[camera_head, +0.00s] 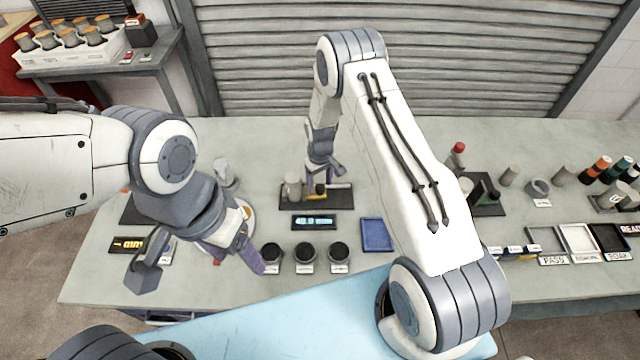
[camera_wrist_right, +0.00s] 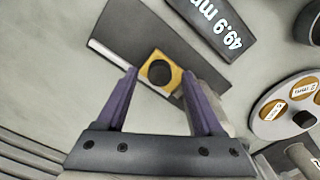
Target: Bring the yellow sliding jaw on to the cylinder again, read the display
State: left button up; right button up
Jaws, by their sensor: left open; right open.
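The yellow sliding jaw (camera_wrist_right: 172,83), with a round black knob, sits on a pale rail on the black base plate (camera_head: 340,197). In the head view, the jaw (camera_head: 320,190) stands right of the upright grey cylinder (camera_head: 292,188); whether they touch is unclear. In the right wrist view, a finger partly hides the cylinder side. My right gripper (camera_wrist_right: 160,75) is open above the jaw, one purple finger on each side. The display (camera_wrist_right: 222,25) reads 49.9 mm; it also shows in the head view (camera_head: 314,222). My left gripper (camera_head: 235,258) is open and empty, left of the black cups.
Several black round cups (camera_head: 304,252) stand in front of the display. A blue tray (camera_head: 377,235) lies right of it. A round labelled dial (camera_wrist_right: 285,105) is near the base plate. Several pegs, tools and labelled trays (camera_head: 578,240) fill the right side. My right arm crosses the centre.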

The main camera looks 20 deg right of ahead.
aim_at(320, 187)
notch_tip(320, 187, up, 10)
jog(key=b, duration=0.2)
jog(key=shift+b, duration=0.4)
dwell(0.6)
